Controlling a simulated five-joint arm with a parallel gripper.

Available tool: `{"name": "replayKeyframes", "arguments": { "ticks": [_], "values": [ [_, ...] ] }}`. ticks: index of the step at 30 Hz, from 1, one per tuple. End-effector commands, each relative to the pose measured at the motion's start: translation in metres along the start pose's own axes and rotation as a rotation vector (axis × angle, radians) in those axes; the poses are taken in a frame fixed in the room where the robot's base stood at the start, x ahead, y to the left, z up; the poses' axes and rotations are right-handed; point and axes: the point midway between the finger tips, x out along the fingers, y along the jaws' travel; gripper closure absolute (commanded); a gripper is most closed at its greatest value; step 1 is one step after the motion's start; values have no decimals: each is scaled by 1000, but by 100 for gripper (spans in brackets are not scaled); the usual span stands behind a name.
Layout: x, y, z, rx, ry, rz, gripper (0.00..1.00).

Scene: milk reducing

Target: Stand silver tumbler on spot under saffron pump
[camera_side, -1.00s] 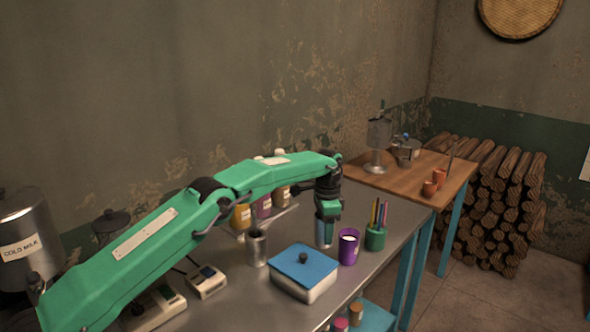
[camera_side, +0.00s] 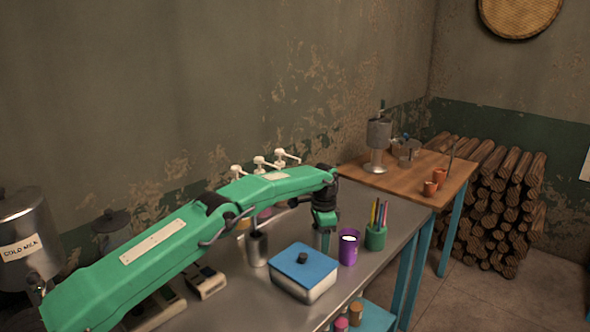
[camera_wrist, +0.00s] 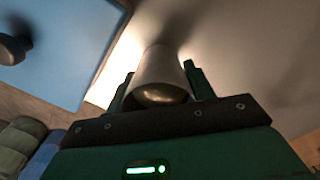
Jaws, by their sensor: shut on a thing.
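My gripper (camera_wrist: 158,92) is shut on a silver tumbler (camera_wrist: 161,72), whose body sits between the two fingers in the wrist view. In the side view, my gripper (camera_side: 323,228) points down with the tumbler in it, behind the purple cup, at or close to the steel table; I cannot tell whether it touches. Pump heads (camera_side: 262,163) stand in a row behind my arm. A sliver of the yellow saffron bottle (camera_side: 243,224) shows at the row's left. My arm hides most of the bottles and the spot under the saffron pump.
A blue-lidded box (camera_side: 303,268) stands in front of my gripper. A purple cup (camera_side: 348,248) and a green pen holder (camera_side: 375,236) stand to the right. A metal cup (camera_side: 257,247) stands to the left. A wooden table (camera_side: 410,172) is behind.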

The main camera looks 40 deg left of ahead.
Motion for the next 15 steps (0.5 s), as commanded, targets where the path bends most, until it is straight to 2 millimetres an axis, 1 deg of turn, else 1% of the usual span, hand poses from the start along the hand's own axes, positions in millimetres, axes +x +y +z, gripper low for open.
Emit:
{"name": "replayKeyframes", "arguments": {
  "ticks": [3, 15],
  "values": [
    [4, 0, 0, 0, 3, -2, 80],
    [7, 0, 0, 0, 2, -2, 80]
  ]
}}
